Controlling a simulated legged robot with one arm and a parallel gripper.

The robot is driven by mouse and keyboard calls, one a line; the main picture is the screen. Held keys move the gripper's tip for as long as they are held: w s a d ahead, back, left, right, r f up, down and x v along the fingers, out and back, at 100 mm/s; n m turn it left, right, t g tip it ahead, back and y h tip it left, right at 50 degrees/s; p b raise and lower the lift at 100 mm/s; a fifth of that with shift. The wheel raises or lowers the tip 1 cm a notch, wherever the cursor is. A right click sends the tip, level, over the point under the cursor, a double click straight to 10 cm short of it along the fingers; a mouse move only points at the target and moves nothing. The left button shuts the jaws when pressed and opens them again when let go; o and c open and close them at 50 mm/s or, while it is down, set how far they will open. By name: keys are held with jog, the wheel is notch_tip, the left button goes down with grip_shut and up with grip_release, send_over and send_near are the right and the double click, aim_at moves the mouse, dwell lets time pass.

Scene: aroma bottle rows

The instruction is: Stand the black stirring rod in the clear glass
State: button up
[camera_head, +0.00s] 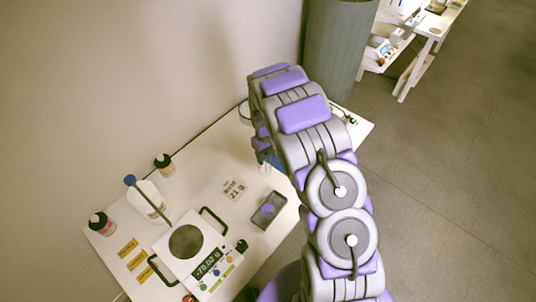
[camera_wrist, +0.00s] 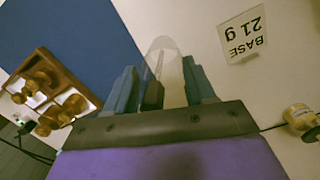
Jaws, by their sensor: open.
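In the wrist view, a clear glass (camera_wrist: 172,62) stands beyond and between the fingers of my gripper (camera_wrist: 159,70). My gripper is open, with one blue finger on each side. The black stirring rod (camera_wrist: 152,97) shows its dark end between the fingers, closer to the left finger. A thin shaft runs from it within the outline of the glass, so the rod appears to stand in it, slightly tilted. I cannot tell whether a finger touches the rod. In the head view my arm hides the rod and most of the gripper.
A small grey tray (camera_head: 269,210) lies near the front edge. A card reads BASE 21 g (camera_wrist: 243,35).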

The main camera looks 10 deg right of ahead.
notch_tip(320, 180, up, 17)
jog(key=w+a+p, duration=0.1)
jog(key=p, duration=0.1)
jog(key=shift+r, duration=0.15)
dwell(0.3)
jog(key=shift+w+a, duration=0.1)
dwell(0.4)
dwell(0.4)
